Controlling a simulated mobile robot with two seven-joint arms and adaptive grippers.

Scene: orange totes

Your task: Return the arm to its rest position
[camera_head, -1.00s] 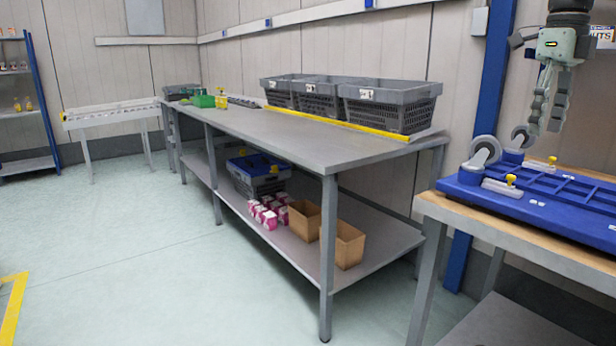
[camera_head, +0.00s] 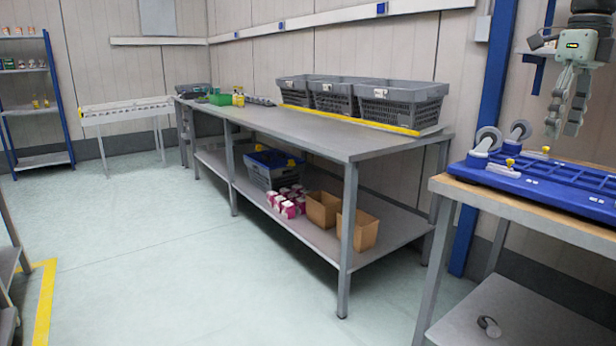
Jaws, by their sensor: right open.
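My right gripper (camera_head: 566,129) hangs from the upper right of the head view with its fingers pointing down. It is open, with a narrow gap between the fingers, and nothing shows between them. It is in front of or above the blue wheeled dolly (camera_head: 553,187), which lies wheels up on the wood-topped table (camera_head: 520,212); I cannot tell the exact height between them. My left gripper is not in view.
A long grey workbench (camera_head: 300,132) bears several grey crates (camera_head: 402,106) at its back edge. Its lower shelf (camera_head: 385,240) holds cardboard boxes (camera_head: 357,230) and pink-and-white packs (camera_head: 290,206). A blue post (camera_head: 490,130) stands behind the dolly table.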

